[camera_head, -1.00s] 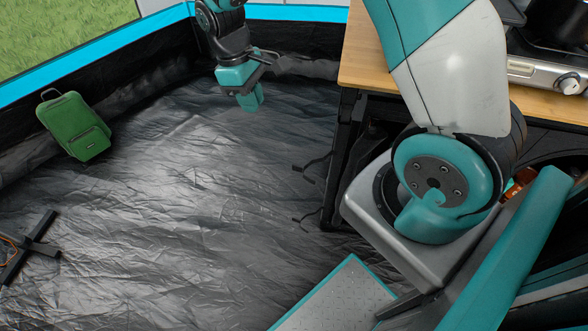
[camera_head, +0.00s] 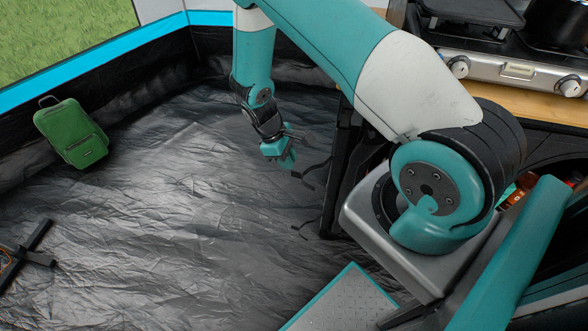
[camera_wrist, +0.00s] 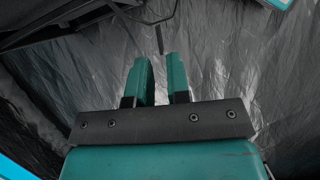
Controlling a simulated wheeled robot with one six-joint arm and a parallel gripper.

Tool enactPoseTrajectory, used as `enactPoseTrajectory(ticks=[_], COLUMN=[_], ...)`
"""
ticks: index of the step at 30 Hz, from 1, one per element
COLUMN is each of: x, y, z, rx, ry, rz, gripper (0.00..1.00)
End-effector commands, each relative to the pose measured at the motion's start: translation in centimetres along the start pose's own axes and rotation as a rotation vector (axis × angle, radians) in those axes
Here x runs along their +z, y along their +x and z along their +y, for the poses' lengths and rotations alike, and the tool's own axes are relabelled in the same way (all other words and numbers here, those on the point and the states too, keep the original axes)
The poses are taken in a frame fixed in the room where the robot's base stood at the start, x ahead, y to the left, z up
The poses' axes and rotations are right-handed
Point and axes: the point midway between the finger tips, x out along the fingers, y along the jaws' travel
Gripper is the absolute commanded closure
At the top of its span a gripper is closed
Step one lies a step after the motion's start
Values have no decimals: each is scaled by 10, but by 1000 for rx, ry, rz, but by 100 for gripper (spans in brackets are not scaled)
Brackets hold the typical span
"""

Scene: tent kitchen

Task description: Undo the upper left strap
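Two thin dark straps stick out from the left side of the table's black frame. The upper strap (camera_head: 316,166) shows just right of my gripper (camera_head: 289,163) in the head view. The lower strap (camera_head: 303,228) hangs nearer the floor. In the wrist view my gripper (camera_wrist: 160,62) has its two teal fingers apart with a narrow gap and nothing between them. A dark strap end (camera_wrist: 159,39) hangs just beyond the fingertips, in line with the gap. No contact with it can be made out.
The wooden-topped table (camera_head: 480,90) carries a stove (camera_head: 515,70) at the upper right. A green bag (camera_head: 72,133) stands by the tent wall at left. A black crossed stand (camera_head: 30,255) lies at lower left. The dark floor between is clear.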

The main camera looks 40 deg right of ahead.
Motion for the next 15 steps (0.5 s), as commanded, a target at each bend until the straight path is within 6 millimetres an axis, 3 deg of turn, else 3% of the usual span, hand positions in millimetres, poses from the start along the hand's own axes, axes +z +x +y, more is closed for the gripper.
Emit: enactPoseTrajectory(ticks=[6,15], x=[0,0], y=[35,46], z=[0,0], rx=[-1,1], ry=[0,0], rz=[-1,1], gripper=[83,83])
